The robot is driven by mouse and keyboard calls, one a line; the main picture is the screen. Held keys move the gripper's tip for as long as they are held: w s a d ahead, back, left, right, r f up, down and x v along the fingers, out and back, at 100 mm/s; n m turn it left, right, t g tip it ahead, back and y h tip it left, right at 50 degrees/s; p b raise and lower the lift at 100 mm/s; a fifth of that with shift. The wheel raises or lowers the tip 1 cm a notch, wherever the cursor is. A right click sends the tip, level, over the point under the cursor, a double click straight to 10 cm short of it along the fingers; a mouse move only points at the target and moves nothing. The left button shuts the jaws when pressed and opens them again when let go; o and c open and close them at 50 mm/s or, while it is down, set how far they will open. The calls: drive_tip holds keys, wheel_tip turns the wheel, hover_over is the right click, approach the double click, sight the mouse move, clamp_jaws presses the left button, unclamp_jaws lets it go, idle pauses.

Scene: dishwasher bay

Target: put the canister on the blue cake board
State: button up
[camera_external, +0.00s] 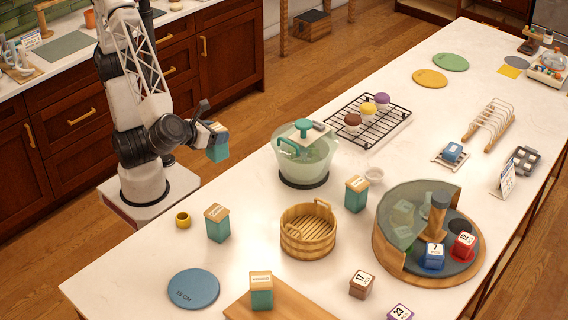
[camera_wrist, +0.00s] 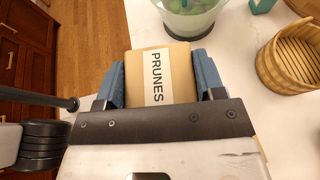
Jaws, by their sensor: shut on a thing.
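My gripper (camera_external: 214,132) is shut on a canister (camera_external: 217,150) with a teal body and a tan lid, held in the air at the left edge of the counter. In the wrist view the canister's lid (camera_wrist: 160,75) carries a label reading PRUNES, and it sits between the two blue finger pads of my gripper (camera_wrist: 160,85). The blue cake board (camera_external: 194,289), a flat round disc marked 15 CM, lies empty on the counter at the front left, well apart from the held canister.
Similar canisters stand upright on the counter (camera_external: 217,223), beside the bowl (camera_external: 356,194) and on a wooden board (camera_external: 261,291). A wooden tub (camera_external: 309,230), a small yellow cup (camera_external: 183,219) and a green bowl (camera_external: 304,159) stand nearby. Free counter surrounds the blue board's left side.

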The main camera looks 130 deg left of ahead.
drive_tip(key=w+d+m+t+h, duration=0.2)
drive_tip(key=w+d+m+t, duration=0.15)
drive_tip(key=d, duration=0.95)
drive_tip(key=w+d+m+t+h, duration=0.2)
drive_tip(key=w+d+m+t, duration=0.15)
drive_tip(key=d, duration=0.95)
wheel_tip(320, 180, down, 11)
drive_tip(key=shift+s+t, duration=0.15)
drive_tip(key=shift+t, duration=0.15)
drive_tip(key=shift+f, duration=0.1)
drive_tip(key=w+d, duration=0.3)
drive_tip(key=w, duration=0.4)
drive_tip(key=w+d+f, duration=0.1)
drive_tip(key=w+d, duration=0.2)
drive_tip(key=w, duration=0.4)
drive_tip(key=shift+w+d+f, duration=0.15)
drive_tip(key=shift+w+f, duration=0.05)
drive_tip(key=shift+w, duration=0.1)
drive_tip(key=shift+f, duration=1.8)
